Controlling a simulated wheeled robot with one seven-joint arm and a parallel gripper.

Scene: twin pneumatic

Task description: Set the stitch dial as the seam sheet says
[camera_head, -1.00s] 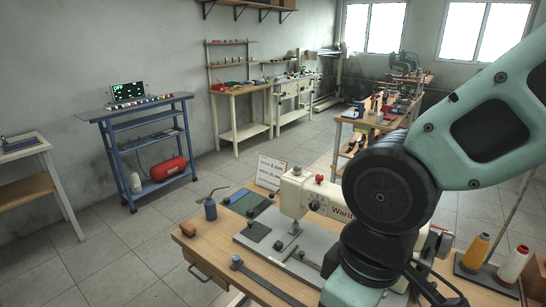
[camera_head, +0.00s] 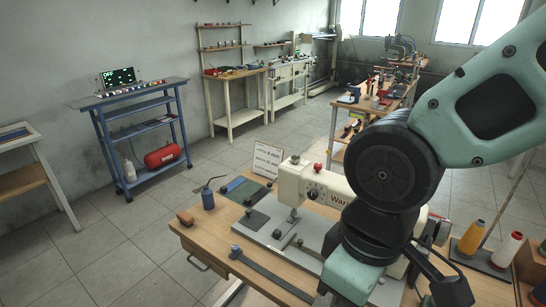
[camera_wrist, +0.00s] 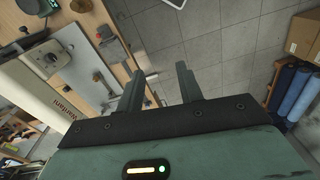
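The cream sewing machine (camera_head: 335,190) stands on a wooden table, partly hidden behind my arm. A small dark round dial (camera_head: 313,194) is on its left end; a dark dial on a pale face also shows in the wrist view (camera_wrist: 50,58). The seam sheet (camera_head: 265,160) stands upright behind the machine's left end; its print is too small to read surely. My gripper (camera_wrist: 160,85) is open and empty, its two fingers apart above the floor past the table edge. In the head view it is partly hidden at the lower right, apart from the dial.
Yellow (camera_head: 472,238) and white thread cones stand at the right. A blue shelf cart (camera_head: 138,129) stands back left. The floor between is clear.

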